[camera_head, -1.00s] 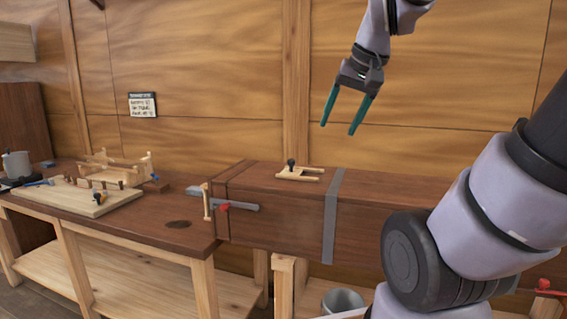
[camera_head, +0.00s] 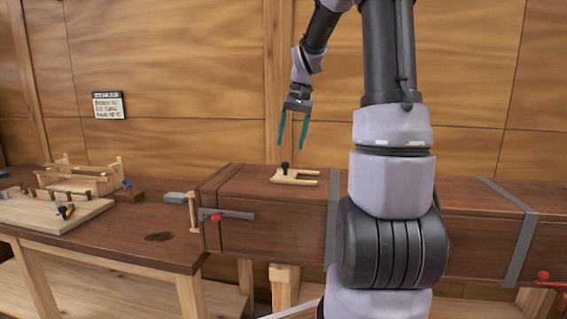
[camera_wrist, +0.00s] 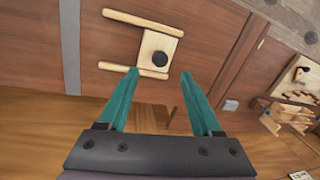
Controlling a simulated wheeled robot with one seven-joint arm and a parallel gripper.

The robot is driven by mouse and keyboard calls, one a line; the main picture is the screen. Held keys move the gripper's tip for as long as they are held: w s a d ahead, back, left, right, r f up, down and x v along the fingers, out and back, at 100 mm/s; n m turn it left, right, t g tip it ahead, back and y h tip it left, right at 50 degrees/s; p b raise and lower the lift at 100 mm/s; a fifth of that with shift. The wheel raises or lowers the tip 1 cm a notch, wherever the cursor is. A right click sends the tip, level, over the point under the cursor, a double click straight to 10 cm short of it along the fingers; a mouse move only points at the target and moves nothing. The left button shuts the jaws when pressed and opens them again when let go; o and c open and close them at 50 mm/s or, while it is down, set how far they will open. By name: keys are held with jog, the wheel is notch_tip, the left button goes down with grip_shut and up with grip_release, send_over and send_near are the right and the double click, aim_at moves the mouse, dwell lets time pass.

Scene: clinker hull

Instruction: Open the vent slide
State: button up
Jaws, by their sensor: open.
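The vent slide (camera_head: 288,178) is a small pale wooden plate with a dark round knob (camera_head: 285,168), set between two pale wooden rails on top of the long dark wooden box. In the wrist view the slide plate (camera_wrist: 154,46) sits at one end of the two rails, with the black knob (camera_wrist: 160,59) near its corner. My gripper (camera_head: 292,144) is open and empty, fingers pointing down, above the slide. In the wrist view my gripper (camera_wrist: 160,72) has its two green fingers apart, with the knob showing beyond and between their tips.
A workbench (camera_head: 120,238) to the left bears a pale board (camera_head: 45,213) and a wooden frame (camera_head: 80,175). A plank wall (camera_head: 190,80) stands behind.

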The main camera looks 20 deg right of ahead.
aim_at(285, 170)
jog(key=f, duration=0.2)
jog(key=a+f, duration=0.1)
jog(key=f, duration=0.4)
jog(key=shift+w+a+f, duration=0.15)
jog(key=shift+w+f, duration=0.05)
jog(key=shift+w, duration=0.05)
grip_shut()
dwell(1.1)
